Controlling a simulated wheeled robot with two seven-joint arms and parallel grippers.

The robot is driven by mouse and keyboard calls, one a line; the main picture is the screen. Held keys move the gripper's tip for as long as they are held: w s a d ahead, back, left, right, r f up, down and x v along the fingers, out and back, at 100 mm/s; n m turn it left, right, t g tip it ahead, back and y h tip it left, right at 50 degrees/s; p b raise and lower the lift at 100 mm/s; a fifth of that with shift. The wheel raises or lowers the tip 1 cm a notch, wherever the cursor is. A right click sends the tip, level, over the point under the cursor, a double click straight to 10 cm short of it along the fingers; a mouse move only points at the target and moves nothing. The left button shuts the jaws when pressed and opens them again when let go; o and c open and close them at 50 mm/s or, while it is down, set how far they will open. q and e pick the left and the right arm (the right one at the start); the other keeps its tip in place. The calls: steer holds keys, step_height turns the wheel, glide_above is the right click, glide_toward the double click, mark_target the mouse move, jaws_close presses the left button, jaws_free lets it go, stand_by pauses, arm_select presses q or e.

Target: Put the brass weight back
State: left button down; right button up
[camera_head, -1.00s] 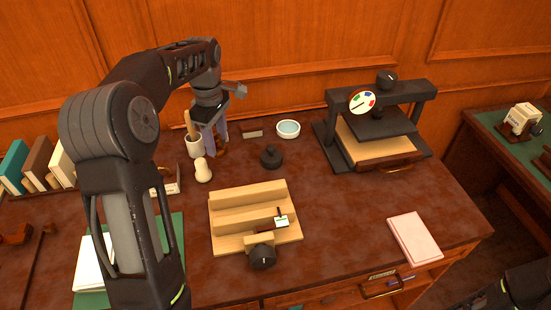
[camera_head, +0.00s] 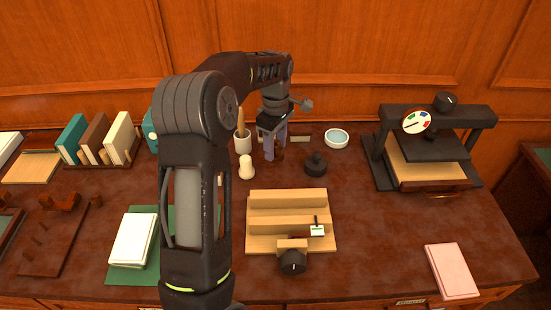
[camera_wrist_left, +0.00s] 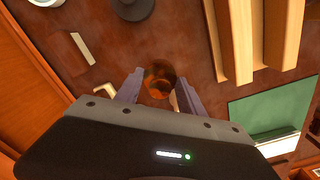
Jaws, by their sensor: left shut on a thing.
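The brass weight (camera_wrist_left: 159,80), a round brown-gold piece, sits between the fingertips of my left gripper in the left wrist view. In the head view the left gripper (camera_head: 272,151) points down over the back middle of the desk. It is shut on the brass weight (camera_head: 280,153), which is mostly hidden by the fingers. I cannot tell whether the weight touches the desk. My right gripper is not in view.
A black knobbed piece (camera_head: 316,164) stands right of the gripper; a pale pear-shaped piece (camera_head: 247,169) and a cup (camera_head: 243,145) stand left. A stepped wooden block (camera_head: 262,240) is in front. A press (camera_head: 438,152) stands at right.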

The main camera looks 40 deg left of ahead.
arm_select(q)
steer(key=shift+f, duration=0.1)
steer(key=shift+f+p, duration=0.4)
steer(key=shift+f, duration=2)
steer(key=shift+f, duration=0.15)
steer(key=c, duration=0.7)
jaws_free()
step_height(320, 180, up, 12)
steer(key=shift+r+b, duration=0.15)
steer(key=shift+b, duration=0.5)
